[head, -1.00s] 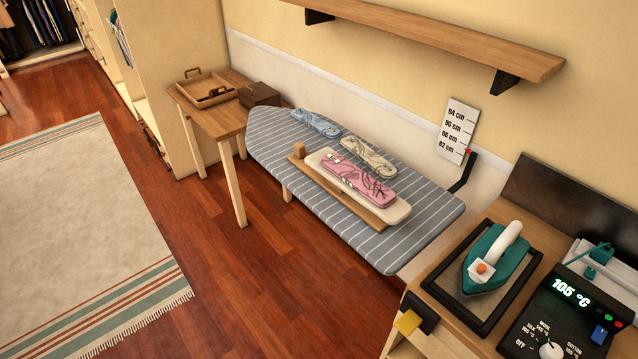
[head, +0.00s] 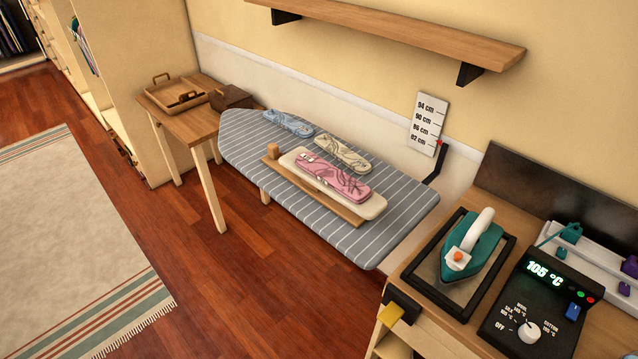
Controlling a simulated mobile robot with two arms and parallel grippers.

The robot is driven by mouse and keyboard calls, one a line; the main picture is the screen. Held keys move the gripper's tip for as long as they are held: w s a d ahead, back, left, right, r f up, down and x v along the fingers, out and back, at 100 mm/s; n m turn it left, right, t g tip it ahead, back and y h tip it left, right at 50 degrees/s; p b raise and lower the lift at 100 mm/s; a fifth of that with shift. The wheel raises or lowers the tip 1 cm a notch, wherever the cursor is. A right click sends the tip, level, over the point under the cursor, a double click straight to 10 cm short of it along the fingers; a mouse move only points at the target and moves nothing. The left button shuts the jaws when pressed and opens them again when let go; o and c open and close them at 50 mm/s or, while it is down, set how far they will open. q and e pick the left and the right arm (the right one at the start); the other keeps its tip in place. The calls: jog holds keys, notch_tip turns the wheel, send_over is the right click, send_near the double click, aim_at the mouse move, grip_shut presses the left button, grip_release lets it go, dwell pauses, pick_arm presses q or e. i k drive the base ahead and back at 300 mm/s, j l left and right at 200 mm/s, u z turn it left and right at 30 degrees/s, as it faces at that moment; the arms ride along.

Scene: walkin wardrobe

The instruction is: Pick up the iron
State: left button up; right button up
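The iron (head: 474,245) has a teal body, a white handle and an orange knob. It lies on a black-framed rest pad (head: 499,291) on the wooden counter at the lower right of the head view. Its handle points up toward the back. Neither of my grippers is in the head view, and nothing touches the iron.
A black control unit (head: 538,305) reading 105 °C stands right of the iron, with a white strip (head: 606,262) holding plugs behind it. A striped ironing board (head: 371,237) bears folded cloths to the left. A wooden shelf (head: 400,35) juts from the wall above.

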aim_at(475, 234)
jog(key=z, duration=0.25)
jog(key=i+j+z, duration=0.15)
jog(key=z, duration=0.15)
jog(key=j+z, duration=0.35)
jog(key=i+j+z, duration=0.15)
jog(key=j+z, duration=0.15)
jog(key=i+j+z, duration=0.15)
jog(key=j, duration=1)
jog(key=j+z, duration=0.15)
jog(key=j, duration=1)
